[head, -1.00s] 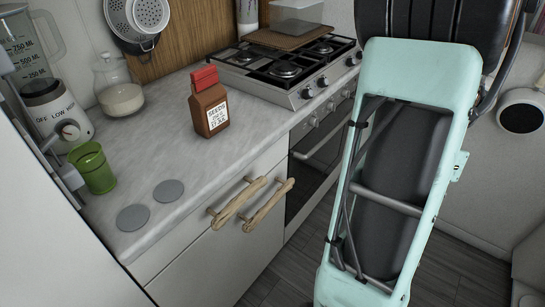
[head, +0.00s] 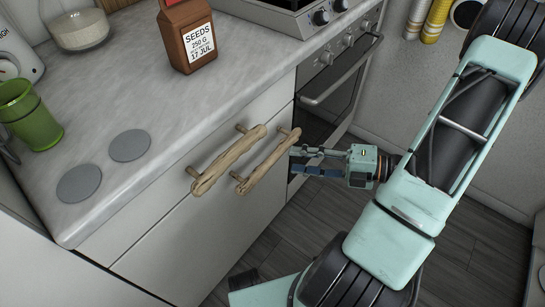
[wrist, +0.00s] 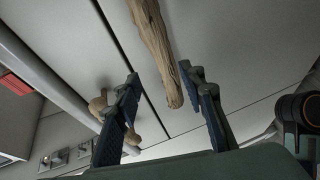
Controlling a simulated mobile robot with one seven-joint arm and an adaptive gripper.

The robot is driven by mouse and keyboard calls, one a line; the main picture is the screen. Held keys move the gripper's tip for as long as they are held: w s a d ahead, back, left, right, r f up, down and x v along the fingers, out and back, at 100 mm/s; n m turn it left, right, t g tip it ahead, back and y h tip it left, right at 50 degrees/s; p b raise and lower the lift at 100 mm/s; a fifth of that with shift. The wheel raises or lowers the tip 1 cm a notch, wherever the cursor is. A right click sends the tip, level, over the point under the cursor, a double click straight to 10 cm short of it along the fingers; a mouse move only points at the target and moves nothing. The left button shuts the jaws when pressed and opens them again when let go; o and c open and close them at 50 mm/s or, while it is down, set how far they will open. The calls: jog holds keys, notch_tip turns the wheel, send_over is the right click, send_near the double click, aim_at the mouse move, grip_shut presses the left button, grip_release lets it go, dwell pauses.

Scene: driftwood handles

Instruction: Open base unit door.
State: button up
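The base unit door (head: 215,240) is a pale flat panel, closed, below a drawer front (head: 170,195). A driftwood handle (head: 266,163) is mounted on the door near its top edge. A second driftwood handle (head: 228,160) sits on the drawer front. My gripper (head: 294,161) is open, just right of the door handle. In the wrist view, the end of the door handle (wrist: 158,50) shows between the spread fingers (wrist: 160,80). I see no finger contact. The drawer handle (wrist: 100,105) is partly hidden behind the left finger.
The marble counter (head: 165,95) bears a seeds bag (head: 188,38), a green cup (head: 30,115), a glass jar (head: 78,30) and two grey discs. An oven (head: 335,85) stands right of the unit. Dark floor (head: 320,205) is free before it.

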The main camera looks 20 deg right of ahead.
aim_at(277, 158)
jog(key=b+x, duration=0.2)
jog(key=x, duration=0.6)
jog(key=shift+w, duration=0.1)
grip_shut()
